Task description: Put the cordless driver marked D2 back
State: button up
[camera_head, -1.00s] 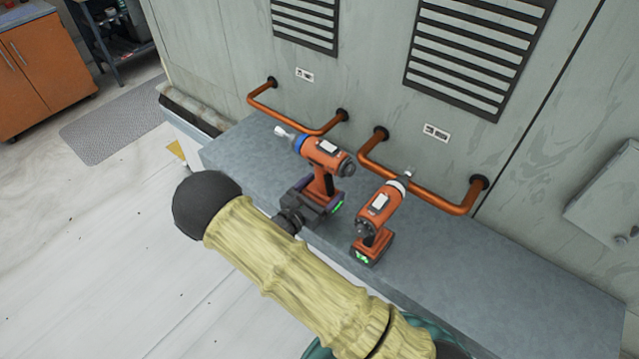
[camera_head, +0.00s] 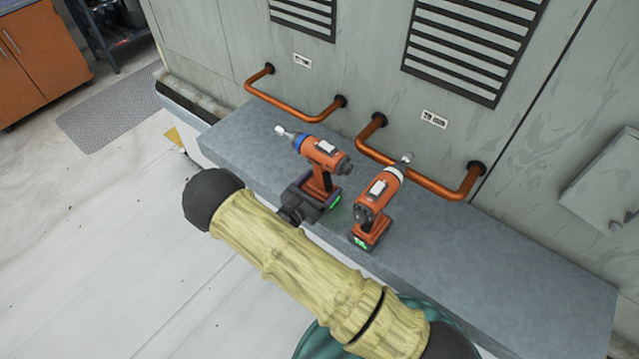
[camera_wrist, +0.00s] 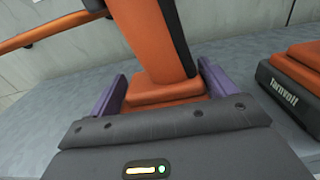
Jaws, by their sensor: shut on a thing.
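My gripper (camera_head: 318,194) has purple fingers and is shut on an orange cordless driver with a blue collar (camera_head: 325,154). I can read no D2 mark on either driver.
Two copper-coloured rails (camera_head: 300,109) (camera_head: 425,182) stick out from the wall above the shelf, each below a small label plate (camera_head: 302,61) (camera_head: 434,119) too small to read. The shelf's right part is clear. A grey wall box (camera_head: 604,185) is at the right.

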jog(key=o, duration=1.8)
jog(key=shift+f, duration=0.1)
jog(key=b+v, duration=0.3)
jog(key=v, duration=0.9)
